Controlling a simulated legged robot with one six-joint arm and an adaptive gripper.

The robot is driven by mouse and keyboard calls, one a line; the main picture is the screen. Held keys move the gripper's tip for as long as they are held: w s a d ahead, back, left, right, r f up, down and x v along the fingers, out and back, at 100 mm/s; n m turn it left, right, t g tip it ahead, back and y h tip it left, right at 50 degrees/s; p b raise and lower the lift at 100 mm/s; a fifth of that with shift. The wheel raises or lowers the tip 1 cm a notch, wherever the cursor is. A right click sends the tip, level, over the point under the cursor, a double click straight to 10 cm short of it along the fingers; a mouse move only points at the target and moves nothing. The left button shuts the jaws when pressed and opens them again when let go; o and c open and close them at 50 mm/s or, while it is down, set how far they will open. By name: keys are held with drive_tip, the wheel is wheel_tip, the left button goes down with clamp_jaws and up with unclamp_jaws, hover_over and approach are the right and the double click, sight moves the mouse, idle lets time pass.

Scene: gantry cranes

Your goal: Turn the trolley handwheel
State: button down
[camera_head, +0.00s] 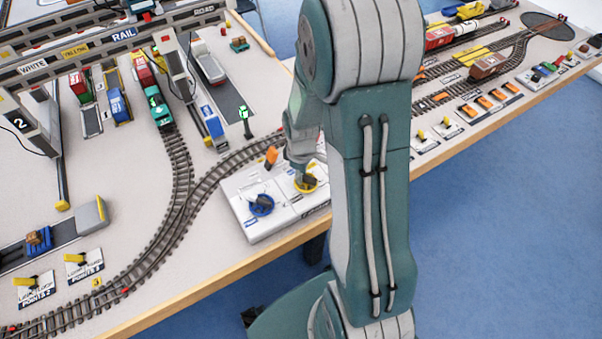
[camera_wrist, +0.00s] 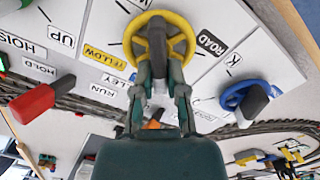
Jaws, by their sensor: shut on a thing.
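The yellow handwheel (camera_wrist: 190,37) lies on a white control panel among labels for YELLOW, ROAD and a partly covered word ending in LLEY. It also shows in the head view (camera_head: 314,187), partly hidden by my arm. My gripper (camera_wrist: 158,62) points at its middle and is shut on the dark grip at the wheel's hub. In the head view my gripper (camera_head: 304,176) comes down onto the wheel from above. A blue handwheel (camera_wrist: 233,94) with a dark grip sits beside it, apart from my gripper; it is in the head view (camera_head: 262,206) too.
A red lever (camera_wrist: 38,101) stands by the HOIST and HOLD labels. The white panel (camera_head: 246,227) sits at the table's front edge. Curved track (camera_head: 178,195) runs behind it, and a gantry crane (camera_head: 110,42) spans the back left. Blue floor lies clear in front.

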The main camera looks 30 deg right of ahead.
sight(306, 176)
drive_tip(key=c, duration=0.7)
unclamp_jaws()
wheel_tip(306, 176, up, 12)
drive_tip(key=shift+f, duration=0.1)
drive_tip(key=o, duration=0.7)
drive_tip(key=f+m, duration=0.4)
drive_tip(key=m, duration=0.1)
drive_tip(key=f+m, duration=0.4)
drive_tip(key=m, duration=0.2)
drive_tip(key=s+f+m, duration=0.1)
drive_tip(key=f+m, duration=0.3)
drive_tip(key=m, duration=0.1)
drive_tip(key=shift+d, duration=0.4)
